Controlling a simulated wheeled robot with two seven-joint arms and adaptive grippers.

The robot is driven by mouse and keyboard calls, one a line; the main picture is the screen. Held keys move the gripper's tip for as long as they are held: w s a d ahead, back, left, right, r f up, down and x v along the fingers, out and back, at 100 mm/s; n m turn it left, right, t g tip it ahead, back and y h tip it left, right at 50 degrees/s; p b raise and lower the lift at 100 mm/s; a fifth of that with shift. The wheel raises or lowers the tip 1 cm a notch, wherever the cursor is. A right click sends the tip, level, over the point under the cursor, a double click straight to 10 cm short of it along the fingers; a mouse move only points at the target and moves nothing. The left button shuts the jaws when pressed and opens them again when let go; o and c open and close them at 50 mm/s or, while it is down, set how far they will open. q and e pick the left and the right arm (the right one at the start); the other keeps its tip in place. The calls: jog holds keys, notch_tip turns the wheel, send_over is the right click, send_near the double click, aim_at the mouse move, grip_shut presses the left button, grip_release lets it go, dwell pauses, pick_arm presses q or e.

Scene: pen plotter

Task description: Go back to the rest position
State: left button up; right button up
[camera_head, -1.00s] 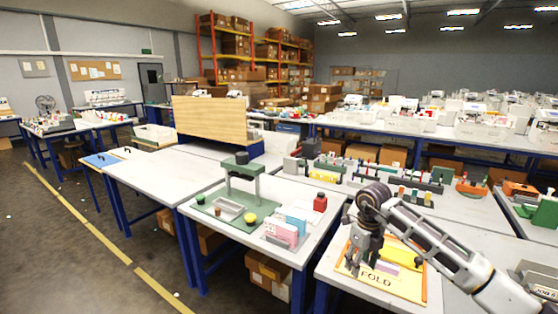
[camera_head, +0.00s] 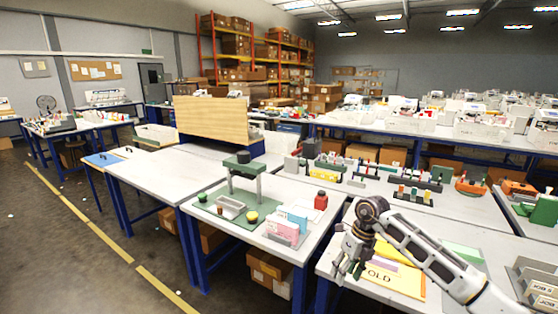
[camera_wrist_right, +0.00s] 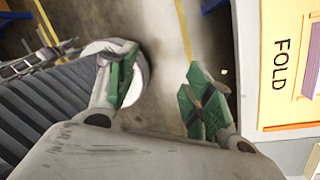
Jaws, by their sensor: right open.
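My right gripper (camera_head: 350,262) is open and empty in the head view, at the left edge of the front right table, in front of the yellow FOLD board (camera_head: 405,282). The right wrist view shows its two green-padded fingers (camera_wrist_right: 166,92) wide apart, with only floor between them. The FOLD board also shows at the right of that view (camera_wrist_right: 280,50). My right forearm crosses the table and hides part of the board in the head view. My left gripper is not in view.
A job rack (camera_head: 535,288) stands at the lower right. Floor at the left is open.

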jog(key=w+a+f+m+t+y, duration=0.2)
jog(key=a+f+m+t+y, duration=0.2)
jog(key=a+f+m+y, duration=0.65)
jog(key=s+d+f+m+t+h, duration=0.1)
jog(key=d+f+m+t+h, duration=0.15)
jog(key=f+m, duration=0.45)
jog(key=s+d+f+m+t+h, duration=0.1)
jog(key=s+d+f+m+t, duration=0.2)
jog(key=f, duration=0.8)
jog(key=d+f+m+t+h, duration=0.25)
jog(key=d+f+m, duration=0.2)
jog(key=f, duration=0.35)
jog(key=s+d+f+m+g+h, duration=0.2)
jog(key=s+d+f+m+h, duration=0.15)
jog(key=s+f, duration=0.65)
jog(key=s+d+f+m+g+h, duration=0.2)
jog(key=s+d+f+m, duration=0.25)
jog(key=s+f, duration=0.55)
jog(key=s+f+m+g+h, duration=0.1)
jog(key=s+f+m+g, duration=0.1)
jog(key=s, duration=1.3)
jog(key=s+f+m+g, duration=0.3)
jog(key=s+f, duration=0.3)
jog(key=s, duration=0.9)
jog(key=shift+s+d+f+g+h, duration=0.25)
jog(key=shift+d+f+g+h, duration=0.2)
jog(key=shift+g, duration=0.15)
